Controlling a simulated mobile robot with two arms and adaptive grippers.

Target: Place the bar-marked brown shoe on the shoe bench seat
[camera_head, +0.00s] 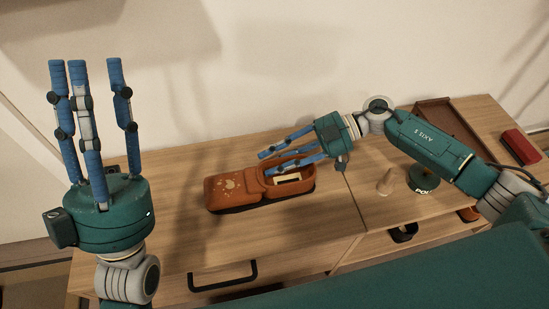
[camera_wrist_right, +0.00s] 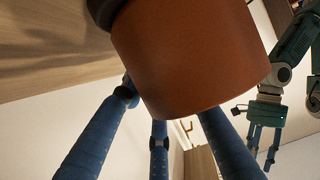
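A brown shoe (camera_head: 232,187) with a dark sole lies on the wooden top (camera_head: 195,255) of a low cabinet-like piece. A pale paw-like mark shows on its toe and a pale patch inside its opening; I cannot make out a bar mark. My right gripper (camera_head: 267,163) is at the shoe's opening and back side, its blue fingers reaching over it. In the right wrist view the shoe (camera_wrist_right: 190,60) covers the fingertips, so their hold is hidden. My left gripper (camera_head: 88,62) points up, fingers spread and empty, left of the shoe.
Right of the shoe stand a small wooden cone-like piece (camera_head: 386,182) and a green round tin (camera_head: 423,180). Behind are a brown tray (camera_head: 455,118) and a red block (camera_head: 521,146). A black handle (camera_head: 222,278) is on the front. The top left of the shoe is clear.

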